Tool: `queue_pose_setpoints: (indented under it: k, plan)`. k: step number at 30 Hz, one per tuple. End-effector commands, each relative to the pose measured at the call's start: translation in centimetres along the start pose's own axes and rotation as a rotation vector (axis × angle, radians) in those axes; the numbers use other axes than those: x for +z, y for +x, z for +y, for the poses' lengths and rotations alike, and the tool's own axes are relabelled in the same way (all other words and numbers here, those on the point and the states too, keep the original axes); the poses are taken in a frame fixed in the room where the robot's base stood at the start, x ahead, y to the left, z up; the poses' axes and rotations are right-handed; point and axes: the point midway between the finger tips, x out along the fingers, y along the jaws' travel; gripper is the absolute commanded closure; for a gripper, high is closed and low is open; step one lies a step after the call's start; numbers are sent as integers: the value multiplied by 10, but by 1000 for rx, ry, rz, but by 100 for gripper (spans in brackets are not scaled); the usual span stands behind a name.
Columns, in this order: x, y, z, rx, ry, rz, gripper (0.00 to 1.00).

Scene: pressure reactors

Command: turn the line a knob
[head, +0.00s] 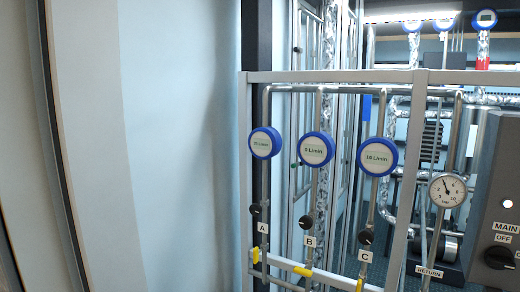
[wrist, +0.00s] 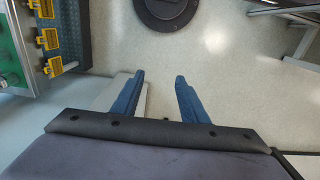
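The line A knob (head: 256,210) is a small black knob on the left pipe, just above the label A (head: 262,228). A blue-rimmed round meter (head: 265,143) sits above it on the same pipe; its display appears to read 20 L/min. My gripper (wrist: 159,76) shows only in the wrist view, with two blue fingers apart and nothing between them. Below it is a pale floor. The knob is not in the wrist view, so I cannot tell the distance between gripper and knob.
Knob B (head: 306,222) and knob C (head: 365,237) stand on parallel pipes to the right. A pressure gauge (head: 447,190) and a dark MAIN control box (head: 497,215) are farther right. A grey frame surrounds the lines. The wrist view shows a round black base (wrist: 167,10) on the floor.

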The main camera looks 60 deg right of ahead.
Motion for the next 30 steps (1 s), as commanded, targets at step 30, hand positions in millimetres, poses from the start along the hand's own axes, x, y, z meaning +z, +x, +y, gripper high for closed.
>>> queue_pose_setpoints:
  k: [30]
  plan:
    - [-218,-14,360,78,1085,669,47]
